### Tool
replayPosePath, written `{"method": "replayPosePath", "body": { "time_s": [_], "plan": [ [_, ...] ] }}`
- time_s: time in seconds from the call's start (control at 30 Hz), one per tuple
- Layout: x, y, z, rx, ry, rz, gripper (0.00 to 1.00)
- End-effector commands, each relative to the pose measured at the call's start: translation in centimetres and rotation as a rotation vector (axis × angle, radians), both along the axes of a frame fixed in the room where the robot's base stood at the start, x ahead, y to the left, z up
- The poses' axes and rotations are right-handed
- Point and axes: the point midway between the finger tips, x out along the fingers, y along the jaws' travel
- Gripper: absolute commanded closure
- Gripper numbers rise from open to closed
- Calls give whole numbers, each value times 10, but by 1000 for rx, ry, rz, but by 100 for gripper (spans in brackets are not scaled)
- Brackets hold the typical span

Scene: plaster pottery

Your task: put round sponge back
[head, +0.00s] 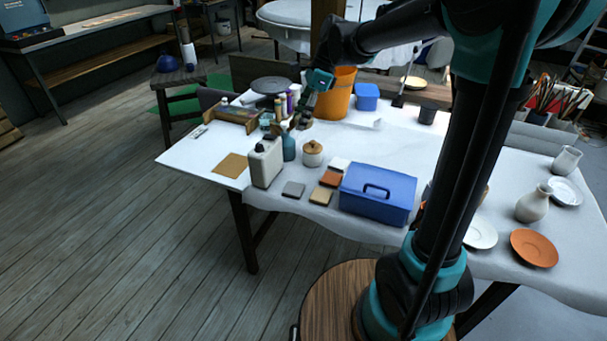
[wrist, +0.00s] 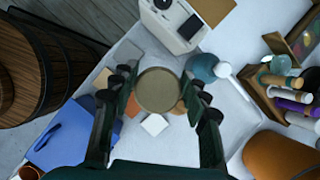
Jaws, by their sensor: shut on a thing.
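The round sponge (wrist: 159,90) is a flat olive-tan disc seen face-on in the wrist view. It sits between the two fingers of my gripper (wrist: 160,92), which is shut on it. In the head view my gripper (head: 304,106) hangs over the back of the white table, left of the orange bucket (head: 336,96). The sponge cannot be made out clearly there among the dark fingers and the bottles. In the wrist view the sponge hides part of the table and things below it.
Several small square blocks (head: 320,195) lie beside a blue toolbox (head: 378,194). A wooden box (wrist: 262,92) holds bottles. The table's left end is mostly clear.

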Motion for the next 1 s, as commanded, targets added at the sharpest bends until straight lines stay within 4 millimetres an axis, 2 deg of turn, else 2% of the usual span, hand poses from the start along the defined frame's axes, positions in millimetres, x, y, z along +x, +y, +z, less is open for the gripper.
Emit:
{"method": "replayPosePath", "body": {
  "time_s": [0.17, 0.6, 0.7, 0.87, 1.0],
  "plan": [
    [1, 0, -34, 1, 1, -14, 86],
    [1, 0, -137, 0, 1, -12, 86],
    [1, 0, -150, 0, 1, -12, 86],
    [0, 0, -161, 0, 0, -11, 86],
    [1, 0, -180, 0, 0, -11, 86]
  ]
}}
